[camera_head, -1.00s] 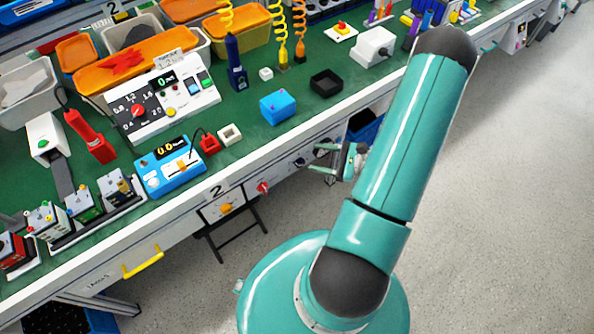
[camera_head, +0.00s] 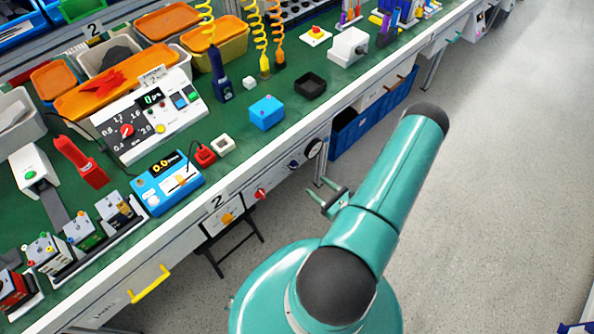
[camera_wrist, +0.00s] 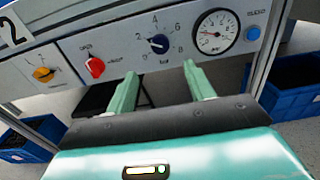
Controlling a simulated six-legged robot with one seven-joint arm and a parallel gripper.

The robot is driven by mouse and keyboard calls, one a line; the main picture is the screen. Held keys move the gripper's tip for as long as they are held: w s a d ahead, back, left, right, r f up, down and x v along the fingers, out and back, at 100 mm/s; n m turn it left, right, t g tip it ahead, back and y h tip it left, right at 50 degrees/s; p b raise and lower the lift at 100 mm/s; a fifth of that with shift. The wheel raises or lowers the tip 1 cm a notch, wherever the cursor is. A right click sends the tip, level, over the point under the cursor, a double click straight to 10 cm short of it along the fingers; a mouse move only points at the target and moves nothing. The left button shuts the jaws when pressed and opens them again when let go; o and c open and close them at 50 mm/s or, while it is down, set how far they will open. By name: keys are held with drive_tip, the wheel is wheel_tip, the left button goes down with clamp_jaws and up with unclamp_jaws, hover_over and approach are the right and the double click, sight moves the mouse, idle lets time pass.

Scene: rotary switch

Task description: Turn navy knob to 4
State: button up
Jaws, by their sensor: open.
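The navy knob (camera_wrist: 158,44) is on the white front panel (camera_wrist: 120,50) in the wrist view, with a printed scale of numbers around it. The 4 is above it, the 2 to its upper left and the 6 to its upper right. Its exact pointing is too small to tell. It also shows as a small dark dot under the bench edge in the head view (camera_head: 293,165). My gripper (camera_wrist: 159,72) is open and empty, its two green fingers below the knob in the picture and apart from it. It also shows in the head view (camera_head: 326,197), out in front of the panel.
A red knob (camera_wrist: 95,67) and an orange knob (camera_wrist: 44,74) are left of the navy knob. A round gauge (camera_wrist: 215,32) and a blue button (camera_wrist: 253,33) are to its right. A blue bin (camera_head: 371,116) is under the bench.

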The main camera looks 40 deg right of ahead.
sight(296, 167)
drive_tip(key=w, duration=1)
drive_tip(key=shift+w+a, duration=0.1)
drive_tip(key=shift+c, duration=0.2)
drive_tip(key=c, duration=0.9)
